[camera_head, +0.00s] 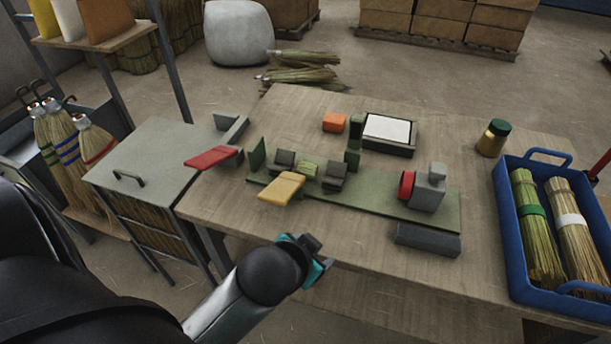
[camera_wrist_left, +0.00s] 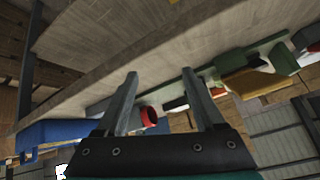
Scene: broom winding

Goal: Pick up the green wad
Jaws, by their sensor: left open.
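The green wad (camera_head: 308,169) is a small green piece between two dark blocks (camera_head: 284,161) on the long green fixture (camera_head: 382,203). A yellow block (camera_head: 282,187) lies just in front of it. My left gripper (camera_head: 308,262) is at the table's front edge, nearer to me than the fixture and apart from the wad. In the left wrist view its two fingers (camera_wrist_left: 159,73) are spread with nothing between them. I cannot make out the wad in that view. My right gripper is not in view.
A grey device with a red disc (camera_head: 407,184) stands on the fixture's right part, a grey block (camera_head: 427,239) before it. A red lever (camera_head: 211,157) is at left. A blue crate (camera_head: 515,288) of broom bundles is at right. The table's front middle is clear.

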